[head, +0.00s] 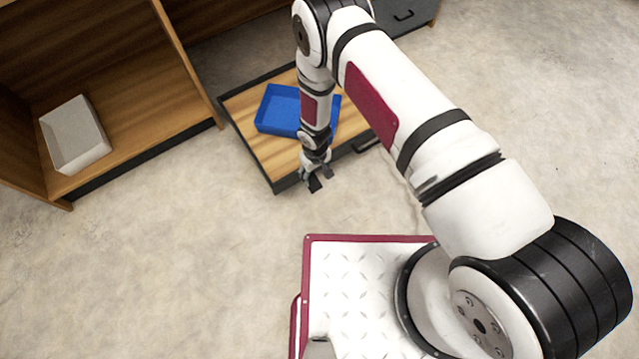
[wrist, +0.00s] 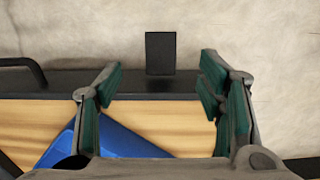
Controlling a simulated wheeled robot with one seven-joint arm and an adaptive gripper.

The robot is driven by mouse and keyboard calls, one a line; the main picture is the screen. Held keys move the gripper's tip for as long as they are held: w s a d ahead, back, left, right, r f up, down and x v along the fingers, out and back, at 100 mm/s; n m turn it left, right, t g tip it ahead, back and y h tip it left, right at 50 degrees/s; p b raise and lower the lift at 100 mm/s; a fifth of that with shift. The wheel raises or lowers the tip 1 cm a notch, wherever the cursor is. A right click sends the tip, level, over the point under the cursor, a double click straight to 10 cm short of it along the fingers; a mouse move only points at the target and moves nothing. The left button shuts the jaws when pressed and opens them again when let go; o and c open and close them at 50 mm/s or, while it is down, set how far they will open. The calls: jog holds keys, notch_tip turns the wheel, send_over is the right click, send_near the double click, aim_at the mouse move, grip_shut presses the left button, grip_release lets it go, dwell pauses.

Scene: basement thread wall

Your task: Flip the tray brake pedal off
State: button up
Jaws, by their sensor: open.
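The tray (head: 265,160) is a low wooden platform with a dark rim, and its near edge runs across the wrist view (wrist: 180,110). A small black rectangular plate, which looks like the brake pedal (wrist: 160,53), sticks out from that edge over the floor in the wrist view. I cannot make it out in the head view, where the gripper is at that edge. My gripper (head: 315,184) points down there. In the wrist view its green-padded fingers (wrist: 162,66) are spread and empty, with the pedal appearing between their tips. I cannot tell any contact or the pedal's tilt.
A blue bin (head: 275,108) sits on the tray beside my arm. A dark bar handle (head: 368,144) is on the tray's near edge. A wooden shelf unit (head: 135,100) holding a white bin (head: 75,140) stands left. The floor (head: 190,240) in front is clear.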

aim_at(316, 187)
notch_tip(316, 187, down, 11)
jog(key=b, duration=0.3)
jog(key=shift+a+r+b, duration=0.1)
jog(key=shift+r+b, duration=0.05)
jog(key=shift+b, duration=0.25)
jog(key=shift+c, duration=0.3)
